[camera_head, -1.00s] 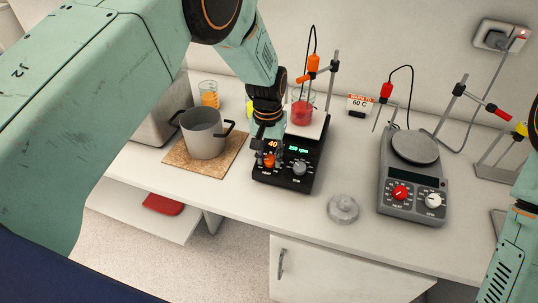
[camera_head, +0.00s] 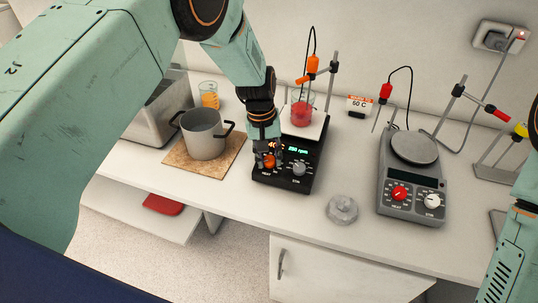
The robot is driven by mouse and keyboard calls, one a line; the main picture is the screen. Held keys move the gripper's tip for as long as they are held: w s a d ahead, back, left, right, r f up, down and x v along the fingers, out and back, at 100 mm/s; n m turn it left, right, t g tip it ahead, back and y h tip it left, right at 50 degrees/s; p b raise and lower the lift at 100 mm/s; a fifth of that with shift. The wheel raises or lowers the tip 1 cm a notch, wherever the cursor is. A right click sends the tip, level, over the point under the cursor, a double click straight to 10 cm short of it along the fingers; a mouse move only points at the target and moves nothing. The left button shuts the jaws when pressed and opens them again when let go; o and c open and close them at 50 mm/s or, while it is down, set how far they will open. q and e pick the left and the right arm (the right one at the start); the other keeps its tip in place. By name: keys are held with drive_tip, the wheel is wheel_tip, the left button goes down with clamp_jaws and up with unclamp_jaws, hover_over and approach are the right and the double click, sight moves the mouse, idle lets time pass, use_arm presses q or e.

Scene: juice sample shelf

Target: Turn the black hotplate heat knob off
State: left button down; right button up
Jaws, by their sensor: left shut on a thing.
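The black hotplate (camera_head: 312,160) stands on the bench in the middle. Its front has an orange heat knob (camera_head: 269,162) on the left and a grey knob (camera_head: 299,169) on the right. A green rpm readout is lit; the orange readout is mostly covered by my gripper. A beaker of red liquid (camera_head: 301,114) stands on the plate. My left gripper (camera_head: 266,158) reaches down from above and is shut on the orange knob, with its fingers hiding part of it. My right arm shows at the right edge, but its gripper is out of view.
A grey hotplate (camera_head: 411,205) with red and white knobs stands to the right. A grey pot (camera_head: 203,135) sits on a cork mat (camera_head: 178,159) to the left. A clear, knob-like object (camera_head: 342,209) lies near the front edge. A temperature card (camera_head: 359,102) stands behind.

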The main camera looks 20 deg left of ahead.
use_arm(q)
drive_tip(key=shift+n+h, duration=0.3)
drive_tip(key=shift+n, duration=0.9)
drive_tip(key=c, duration=1)
unclamp_jaws()
drive_tip(key=shift+s, duration=0.1)
drive_tip(key=r, duration=0.4)
drive_tip(key=a+r, duration=0.1)
drive_tip(key=r, duration=0.3)
drive_tip(key=a+r, duration=0.1)
drive_tip(key=r, duration=0.3)
drive_tip(key=shift+s+a, duration=0.1)
drive_tip(key=shift+s, duration=0.15)
drive_tip(key=shift+f, duration=0.15)
